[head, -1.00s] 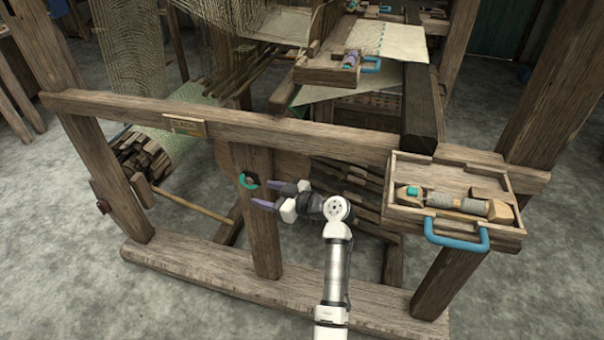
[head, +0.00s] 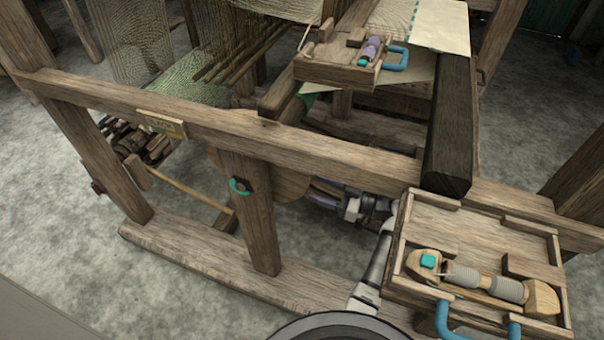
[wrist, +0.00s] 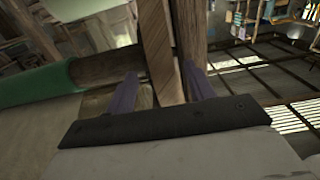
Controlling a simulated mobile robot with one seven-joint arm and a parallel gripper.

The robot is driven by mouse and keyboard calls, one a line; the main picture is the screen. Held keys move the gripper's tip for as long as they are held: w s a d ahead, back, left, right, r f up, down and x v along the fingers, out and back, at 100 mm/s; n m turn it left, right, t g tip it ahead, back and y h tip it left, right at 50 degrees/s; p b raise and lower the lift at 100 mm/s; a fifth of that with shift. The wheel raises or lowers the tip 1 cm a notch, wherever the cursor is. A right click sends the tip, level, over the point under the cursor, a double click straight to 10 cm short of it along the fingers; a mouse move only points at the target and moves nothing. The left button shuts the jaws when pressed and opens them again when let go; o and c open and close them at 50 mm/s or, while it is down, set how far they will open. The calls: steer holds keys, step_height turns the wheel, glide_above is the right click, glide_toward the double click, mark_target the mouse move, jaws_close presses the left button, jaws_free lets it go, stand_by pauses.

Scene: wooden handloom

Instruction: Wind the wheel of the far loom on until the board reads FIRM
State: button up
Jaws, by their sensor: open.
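In the head view a round wooden disc (head: 291,184), possibly the wheel, shows partly behind a post of the loom. A teal ring with a dark centre (head: 240,186) sits on that post. A small brass-coloured plate (head: 162,124) is on the long rail; its lettering is too small to read, and I cannot tell whether it is the board. My gripper (head: 325,193) is right of the disc, low behind the rail and partly hidden. In the wrist view its purple fingers (wrist: 162,92) are apart, with wooden bars (wrist: 162,50) beyond them. I see no grip on anything.
A wooden tray (head: 553,235) with a blue handle holds a shuttle (head: 485,283) at the right, above my arm. A second tray (head: 335,74) with a blue handle (head: 396,58) sits farther back. A dark beam (head: 447,140) runs between them. Grey floor lies open at the left.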

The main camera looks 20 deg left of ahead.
mark_target(298, 183)
steer(key=a+p, duration=0.1)
steer(key=a, duration=0.5)
steer(key=shift+r+p, duration=0.15)
steer(key=shift+p, duration=0.2)
steer(key=shift+a, duration=0.6)
